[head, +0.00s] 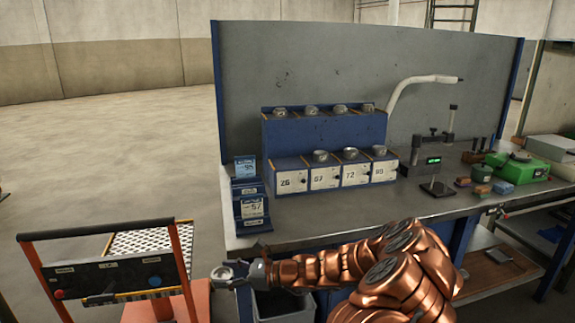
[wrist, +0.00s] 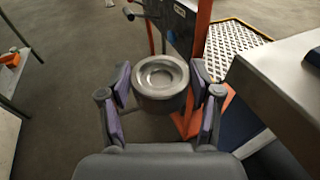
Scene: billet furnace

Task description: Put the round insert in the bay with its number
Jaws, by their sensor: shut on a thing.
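My gripper (wrist: 160,93) is shut on a grey metal round insert (wrist: 161,78), a ring with a stepped hole, held between its purple-padded fingers. In the head view my gripper (head: 238,273) and the insert (head: 222,273) are low, left of the bench's front edge. The blue bay rack (head: 320,132) stands on the bench with numbered white fronts. They seem to read 26 (head: 291,181), 67 or 57 (head: 324,177), 72 (head: 355,173) and 89 (head: 384,170). I see no number on the held insert.
A blue card stand (head: 251,209) shows a card that seems to read 57. A measuring stand (head: 437,187) and green case (head: 520,167) are to the right. An orange-framed cart (head: 108,274) stands left of the bench. The bench front before the rack is clear.

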